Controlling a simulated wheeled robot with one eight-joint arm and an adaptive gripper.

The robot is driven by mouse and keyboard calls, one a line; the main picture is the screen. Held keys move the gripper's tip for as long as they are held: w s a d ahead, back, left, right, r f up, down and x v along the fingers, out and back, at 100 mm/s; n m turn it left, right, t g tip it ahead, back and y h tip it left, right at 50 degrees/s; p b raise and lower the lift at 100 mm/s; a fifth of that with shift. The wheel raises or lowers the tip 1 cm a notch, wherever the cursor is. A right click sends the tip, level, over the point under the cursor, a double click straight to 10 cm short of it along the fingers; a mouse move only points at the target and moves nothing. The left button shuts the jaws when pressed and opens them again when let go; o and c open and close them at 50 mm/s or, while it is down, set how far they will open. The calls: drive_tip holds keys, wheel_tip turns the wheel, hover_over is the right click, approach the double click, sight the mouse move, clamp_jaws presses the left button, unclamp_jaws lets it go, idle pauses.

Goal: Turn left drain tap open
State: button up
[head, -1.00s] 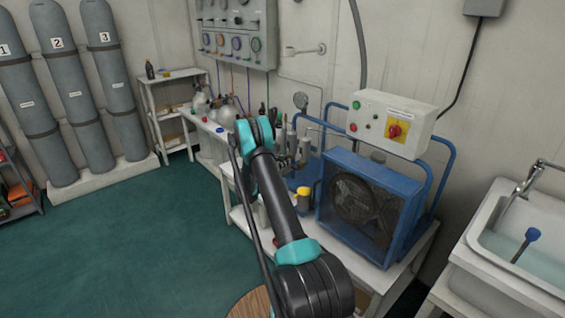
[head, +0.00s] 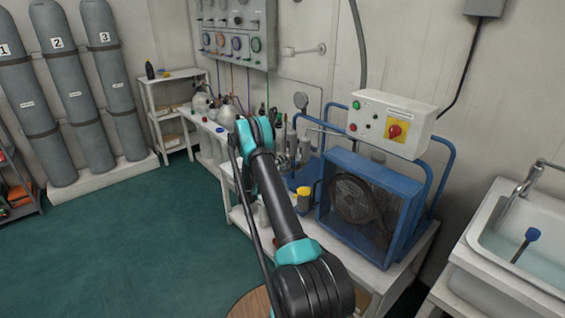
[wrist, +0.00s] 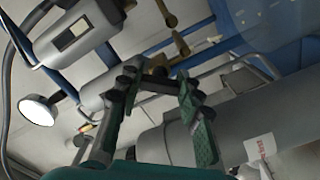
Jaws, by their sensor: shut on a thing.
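The tap sits by a grey cylinder housing. Another brass tap lever (wrist: 181,44) shows beyond it, upper right, apart from the fingers. In the head view my arm hides the gripper and the held tap. I cannot tell how far the tap is turned.
The blue-framed compressor (head: 340,220) stands on a white bench just right of my arm. A control box (head: 390,124) with a red knob is above it. A sink (head: 500,260) is at the right. Grey cylinders (head: 75,100) stand at the left, with clear green floor before them.

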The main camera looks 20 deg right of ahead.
drive_tip(key=n, duration=0.6)
drive_tip(key=shift+a, duration=0.1)
idle(0.5)
drive_tip(key=o, duration=1.2)
drive_tip(key=v, duration=1.2)
drive_tip(key=shift+r, duration=0.1)
